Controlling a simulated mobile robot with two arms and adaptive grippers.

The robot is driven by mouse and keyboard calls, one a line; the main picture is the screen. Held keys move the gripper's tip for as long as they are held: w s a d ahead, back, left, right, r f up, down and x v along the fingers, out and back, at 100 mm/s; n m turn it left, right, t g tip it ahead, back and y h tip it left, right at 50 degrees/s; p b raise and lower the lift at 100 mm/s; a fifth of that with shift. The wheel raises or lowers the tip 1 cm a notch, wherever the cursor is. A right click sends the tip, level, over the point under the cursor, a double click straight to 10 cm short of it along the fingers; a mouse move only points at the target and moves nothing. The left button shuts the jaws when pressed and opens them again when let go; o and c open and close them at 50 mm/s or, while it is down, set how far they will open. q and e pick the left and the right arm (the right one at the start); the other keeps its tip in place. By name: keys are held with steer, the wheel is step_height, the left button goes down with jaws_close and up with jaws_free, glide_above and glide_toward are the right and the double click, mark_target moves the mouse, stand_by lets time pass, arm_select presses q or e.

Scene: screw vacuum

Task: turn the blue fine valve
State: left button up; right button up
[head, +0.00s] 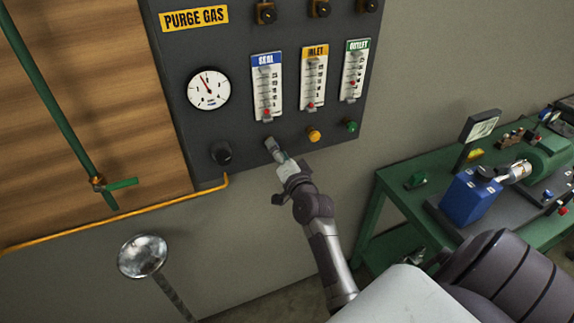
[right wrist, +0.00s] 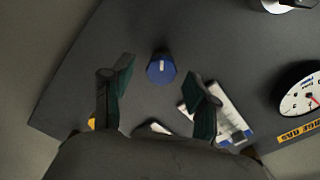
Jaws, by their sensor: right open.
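The blue fine valve (right wrist: 161,68) is a small round blue knob with a light line across it, on the dark grey panel. In the right wrist view it lies just beyond and between the spread fingers of my right gripper (right wrist: 160,83), with a gap on both sides. The fingers are open and hold nothing. In the head view my right gripper (head: 276,153) is at the panel's lower part, below the blue SEAL flowmeter (head: 267,87), and hides the blue knob. My left gripper is not in view.
The purge gas panel (head: 226,45) carries a gauge (head: 209,90), a black knob (head: 221,152), a yellow knob (head: 314,135) and a green knob (head: 351,126). A yellow pipe (head: 120,215) runs below left. A green bench (head: 395,189) with machinery stands to the right.

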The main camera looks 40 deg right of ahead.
steer(key=v, duration=0.9)
steer(key=shift+s, duration=0.25)
steer(key=shift+a, duration=0.1)
steer(key=s+a+f+n+g+y+b, duration=0.1)
steer(key=a+f+n+g+b, duration=0.15)
steer(key=f, duration=0.95)
steer(key=a+f+n+g+y+b, duration=0.15)
steer(key=a+f, duration=0.25)
steer(key=f, duration=0.8)
steer(key=s+a+f+n+g+y+b, duration=0.15)
steer(key=s+f, duration=0.25)
steer(key=f, duration=0.5)
steer(key=s+a+f+n+g, duration=0.3)
steer(key=s+f, duration=0.1)
steer(key=f, duration=0.4)
steer(key=s+a+f+n+g+b, duration=0.2)
steer(key=s+a+f+n+g, duration=0.15)
steer(key=s+f, duration=1)
steer(key=s+d+f+n+g, duration=0.1)
steer(key=s+f, duration=0.2)
steer(key=s, duration=0.3)
steer(key=s+d+f+n+g+b, duration=0.1)
steer(key=s+f+n+g, duration=0.1)
steer(key=s, duration=0.4)
steer(key=s+d+f+n+g+b, duration=0.1)
steer(key=s+f+n, duration=0.1)
steer(key=s+f, duration=0.3)
steer(key=shift+s+g, duration=0.3)
steer(key=shift+s, duration=0.75)
